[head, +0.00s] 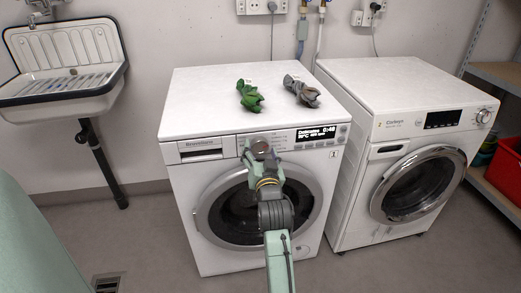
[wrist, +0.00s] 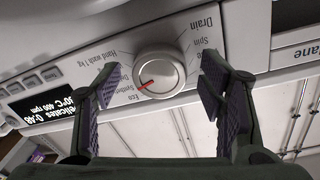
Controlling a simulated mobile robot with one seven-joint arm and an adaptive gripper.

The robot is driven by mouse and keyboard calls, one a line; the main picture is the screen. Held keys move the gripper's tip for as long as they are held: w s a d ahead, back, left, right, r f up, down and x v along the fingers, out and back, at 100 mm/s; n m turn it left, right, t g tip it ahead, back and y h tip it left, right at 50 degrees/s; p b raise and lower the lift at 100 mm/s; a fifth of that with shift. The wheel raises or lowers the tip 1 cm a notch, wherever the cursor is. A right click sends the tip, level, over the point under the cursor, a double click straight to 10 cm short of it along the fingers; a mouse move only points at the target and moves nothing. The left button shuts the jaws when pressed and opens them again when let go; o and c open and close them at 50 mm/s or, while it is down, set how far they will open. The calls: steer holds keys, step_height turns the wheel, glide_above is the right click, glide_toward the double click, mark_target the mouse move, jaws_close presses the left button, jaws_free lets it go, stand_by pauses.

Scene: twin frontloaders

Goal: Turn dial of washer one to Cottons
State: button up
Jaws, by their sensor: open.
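Washer one (head: 180,125) is the white front-loader on the left, with a small "1" label. Its display (head: 318,133) seems to read Delicates, 0:46; it also shows in the wrist view (wrist: 45,105). The round silver dial (wrist: 161,70) is at the centre of the upside-down wrist view. Its red mark points to the lower left, near the Synthetics and Eco labels. Drain, Spin and Hand wash labels also show; I cannot make out Cottons. My gripper (wrist: 158,70) is open, one finger on each side of the dial with visible gaps. In the head view, my gripper (head: 260,150) covers the dial.
A green item (head: 250,96) and a grey item (head: 302,92) lie on washer one's top. A second white washer (head: 350,165) stands to the right. A sink (head: 65,60) hangs at the left; a shelf with a red bin (head: 507,165) is at the right.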

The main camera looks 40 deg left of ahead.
steer(key=shift+w+a, duration=0.1)
steer(key=shift+a, duration=0.05)
steer(key=shift+c, duration=0.2)
steer(key=c, duration=1.1)
